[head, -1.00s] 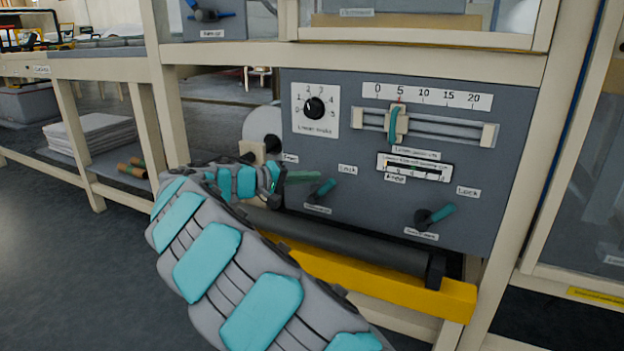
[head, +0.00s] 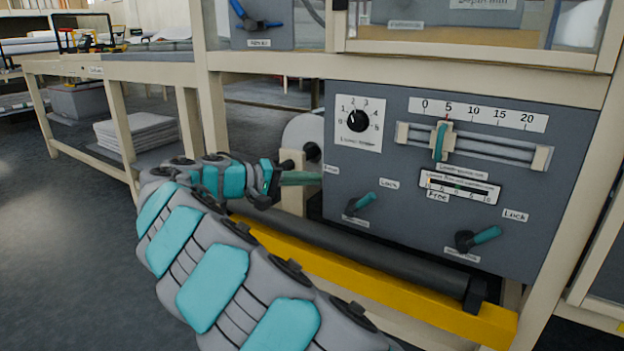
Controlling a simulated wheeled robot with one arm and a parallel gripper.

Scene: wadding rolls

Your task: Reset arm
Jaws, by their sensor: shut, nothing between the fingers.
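My arm reaches in from the bottom of the head view, and its end, my gripper (head: 300,178), is in front of the left part of the grey control panel (head: 388,207). The gripper's green fingers are together with nothing between them. They point right, near the panel's left edge; whether they touch it I cannot tell. The panel carries a black dial (head: 358,119), a slider (head: 441,141) near 5 on its scale, and two green-handled levers, a left one (head: 360,204) and a right one (head: 478,238).
A dark roller (head: 370,258) and a yellow bar (head: 380,286) run below the panel. A white roll (head: 303,135) sits behind my gripper. Stacked white sheets (head: 135,138) lie on a low shelf at left. The floor at left is open.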

